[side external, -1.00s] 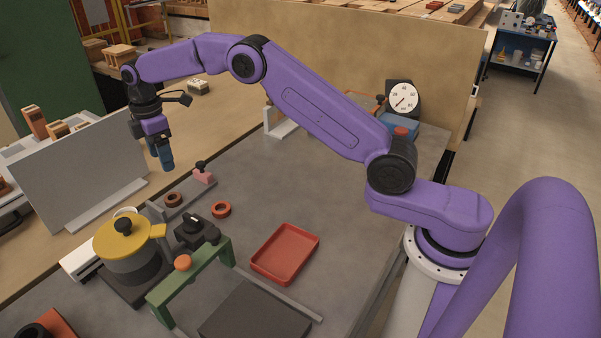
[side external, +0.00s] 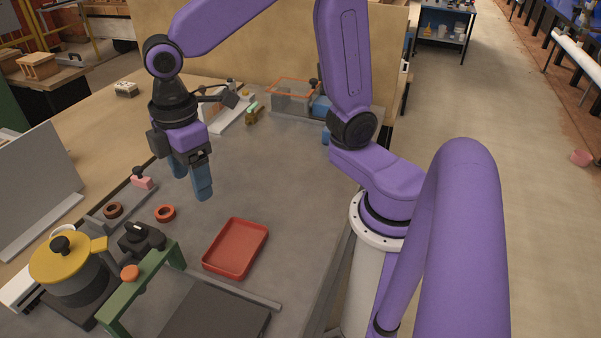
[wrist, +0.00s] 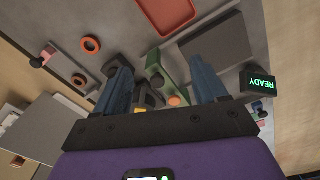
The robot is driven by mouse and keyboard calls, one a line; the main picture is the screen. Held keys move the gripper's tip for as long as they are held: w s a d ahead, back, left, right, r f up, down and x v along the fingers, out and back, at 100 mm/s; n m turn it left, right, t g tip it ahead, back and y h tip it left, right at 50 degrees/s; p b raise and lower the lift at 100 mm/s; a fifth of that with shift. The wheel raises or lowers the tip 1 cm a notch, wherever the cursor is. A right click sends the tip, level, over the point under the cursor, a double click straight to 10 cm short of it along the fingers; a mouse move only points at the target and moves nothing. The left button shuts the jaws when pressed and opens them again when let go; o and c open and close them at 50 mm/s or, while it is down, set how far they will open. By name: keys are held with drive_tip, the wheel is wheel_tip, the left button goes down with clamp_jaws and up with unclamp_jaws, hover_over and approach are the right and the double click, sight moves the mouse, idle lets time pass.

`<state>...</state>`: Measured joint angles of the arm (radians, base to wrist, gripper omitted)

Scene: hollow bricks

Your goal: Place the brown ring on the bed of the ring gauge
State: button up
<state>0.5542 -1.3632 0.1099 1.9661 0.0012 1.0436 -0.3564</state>
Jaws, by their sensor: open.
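A dark brown ring (side external: 113,210) lies at the grey strip with a pink block (side external: 142,182) and dark knob, seemingly the ring gauge; it appears to rest on the strip. The wrist view also shows this brown ring (wrist: 79,80) and the pink block (wrist: 37,63). A second, orange-red ring (side external: 165,213) lies flat on the grey table to its right, and shows in the wrist view (wrist: 91,45). My gripper (side external: 192,186) is open with blue fingers pointing down, empty, above the table and apart from both rings. Its fingers also show in the wrist view (wrist: 160,65).
A red tray (side external: 236,248) lies right of the rings. A green bridge (side external: 145,290) with an orange knob, a black clamp (side external: 141,239) and a yellow-lidded pot (side external: 68,262) stand in front. A grey panel (side external: 35,190) stands at left. The table behind the tray is clear.

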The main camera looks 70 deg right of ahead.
drive_tip(key=s+d+f, duration=0.1)
drive_tip(key=s+d, duration=0.4)
drive_tip(key=s, duration=0.3)
drive_tip(key=s+d+f, duration=0.2)
drive_tip(key=s+d, duration=0.3)
drive_tip(key=s, duration=0.3)
drive_tip(key=shift+s+m, duration=0.25)
drive_tip(key=shift+m, duration=0.15)
